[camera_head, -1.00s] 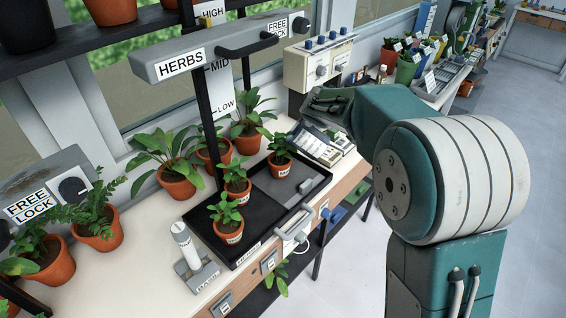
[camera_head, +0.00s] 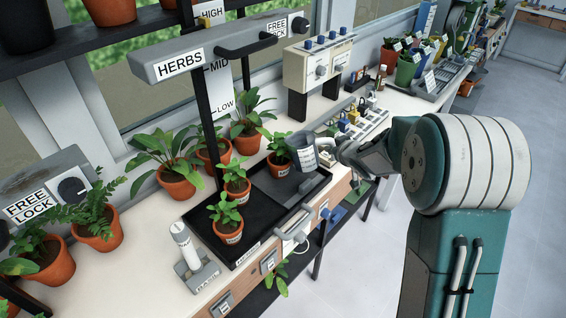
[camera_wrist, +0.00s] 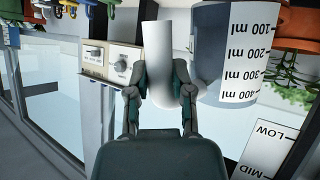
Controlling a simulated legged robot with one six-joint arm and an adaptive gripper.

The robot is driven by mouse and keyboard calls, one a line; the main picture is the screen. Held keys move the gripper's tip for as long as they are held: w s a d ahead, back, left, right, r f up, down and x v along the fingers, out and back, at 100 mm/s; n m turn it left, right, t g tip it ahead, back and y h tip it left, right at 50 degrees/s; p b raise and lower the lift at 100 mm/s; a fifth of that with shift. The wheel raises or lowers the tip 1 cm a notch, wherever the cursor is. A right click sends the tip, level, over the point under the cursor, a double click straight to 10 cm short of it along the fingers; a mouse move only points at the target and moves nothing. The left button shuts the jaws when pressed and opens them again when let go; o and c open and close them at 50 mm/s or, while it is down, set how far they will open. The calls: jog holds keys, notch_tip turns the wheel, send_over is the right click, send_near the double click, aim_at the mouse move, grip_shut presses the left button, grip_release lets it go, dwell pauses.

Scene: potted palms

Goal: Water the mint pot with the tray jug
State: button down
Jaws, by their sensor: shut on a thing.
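My gripper (camera_head: 338,153) is shut on the pale handle (camera_wrist: 158,55) of the jug. The grey-blue jug (camera_head: 301,153) has a white millilitre scale, and its body (camera_wrist: 212,55) fills the upper right of the wrist view. It is held in the air, close to the right of the rear herb pot (camera_head: 279,168) in the black tray (camera_head: 262,238). Two more labelled herb pots, a middle one (camera_head: 237,192) and a front one (camera_head: 229,235), stand at the tray's left. Their labels are too small to read, so I cannot tell which is mint. The jug's contents are hidden.
The HERBS bar (camera_head: 205,55) on its black post hangs above the tray. A cream control box (camera_head: 318,65) stands behind the jug. Small coloured items (camera_head: 350,122) sit right of the jug. The tray's right half is mostly bare.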

jog(key=shift+r, duration=1.85)
jog(key=shift+s+f, duration=0.1)
